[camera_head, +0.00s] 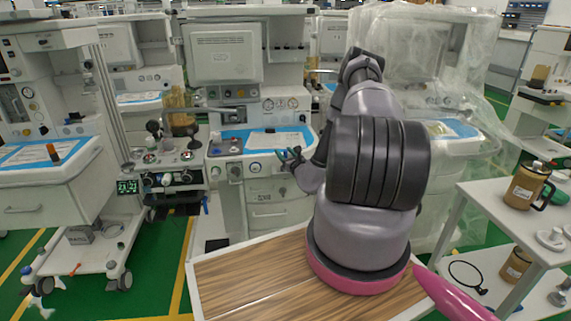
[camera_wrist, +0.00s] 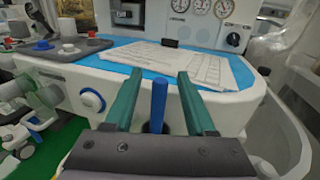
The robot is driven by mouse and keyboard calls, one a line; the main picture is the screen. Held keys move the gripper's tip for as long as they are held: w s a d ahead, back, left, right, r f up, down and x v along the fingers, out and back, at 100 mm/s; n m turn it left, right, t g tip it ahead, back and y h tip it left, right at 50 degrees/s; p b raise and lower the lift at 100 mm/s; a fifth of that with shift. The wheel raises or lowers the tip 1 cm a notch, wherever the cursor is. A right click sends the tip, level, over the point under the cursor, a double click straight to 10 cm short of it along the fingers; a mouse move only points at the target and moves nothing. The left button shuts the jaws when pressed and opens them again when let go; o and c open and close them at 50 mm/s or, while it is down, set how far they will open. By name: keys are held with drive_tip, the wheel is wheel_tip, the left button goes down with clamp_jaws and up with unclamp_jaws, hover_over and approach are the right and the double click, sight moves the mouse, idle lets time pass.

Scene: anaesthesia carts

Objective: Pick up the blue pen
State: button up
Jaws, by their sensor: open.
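A blue pen-like rod (camera_wrist: 159,100) stands close to upright in the wrist view, with a dark part below it. It shows between the two teal fingers of my gripper (camera_wrist: 160,75), with a gap on each side. My gripper is open. Its depth relative to the rod is hard to judge. The lower end of the rod is hidden behind the gripper body. In the head view my gripper (camera_head: 289,154) is at the front right edge of the middle cart's blue worktop (camera_head: 228,146); I cannot make out the pen there.
A white paper (camera_wrist: 190,66) lies on the blue worktop behind the fingers. A white knob (camera_wrist: 92,100) sticks out of the cart front at left. Drawers (camera_head: 268,215) are below the worktop. A side table (camera_head: 490,200) with brown jugs (camera_head: 523,187) stands at right.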

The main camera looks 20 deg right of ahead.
drive_tip(key=shift+w, duration=1)
clamp_jaws()
